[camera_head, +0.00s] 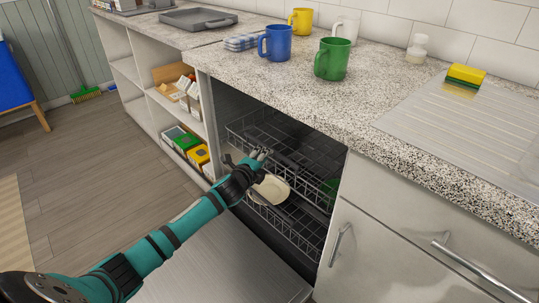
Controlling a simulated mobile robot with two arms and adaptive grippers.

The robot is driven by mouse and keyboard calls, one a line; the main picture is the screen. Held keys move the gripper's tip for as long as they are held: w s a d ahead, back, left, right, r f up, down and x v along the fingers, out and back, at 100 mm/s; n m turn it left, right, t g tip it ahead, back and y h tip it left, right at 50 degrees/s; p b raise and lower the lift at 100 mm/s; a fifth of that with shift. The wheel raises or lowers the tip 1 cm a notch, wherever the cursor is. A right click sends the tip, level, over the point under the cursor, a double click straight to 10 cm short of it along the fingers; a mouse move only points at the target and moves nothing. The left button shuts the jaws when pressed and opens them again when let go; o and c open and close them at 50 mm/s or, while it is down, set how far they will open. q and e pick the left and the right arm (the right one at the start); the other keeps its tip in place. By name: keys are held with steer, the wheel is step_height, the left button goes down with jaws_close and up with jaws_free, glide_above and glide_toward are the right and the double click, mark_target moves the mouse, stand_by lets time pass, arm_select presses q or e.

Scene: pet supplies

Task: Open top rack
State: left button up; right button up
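The dishwasher stands open under the counter, with its door (230,265) folded down. The top rack (318,152) is a dark wire rack in the upper part of the opening, with dark items and something green at its right. My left gripper (260,156) is at the front edge of this rack, near its middle. The fingertips look close to the wire, but I cannot tell whether they touch or grip it. The lower rack (300,230) sits below and holds a cream dish (271,188). My arm partly hides both racks. My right gripper is not in view.
The granite counter (235,65) above holds a blue mug (275,43), a green mug (332,59), a yellow mug (301,20) and a white mug (345,27). Open shelves (150,80) stand left of the dishwasher. The cabinet handle (340,244) sticks out at right.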

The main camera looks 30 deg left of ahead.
arm_select(q)
steer(key=shift+b+x, duration=0.6)
steer(key=shift+x, duration=2.2)
steer(key=shift+c, duration=0.2)
jaws_close()
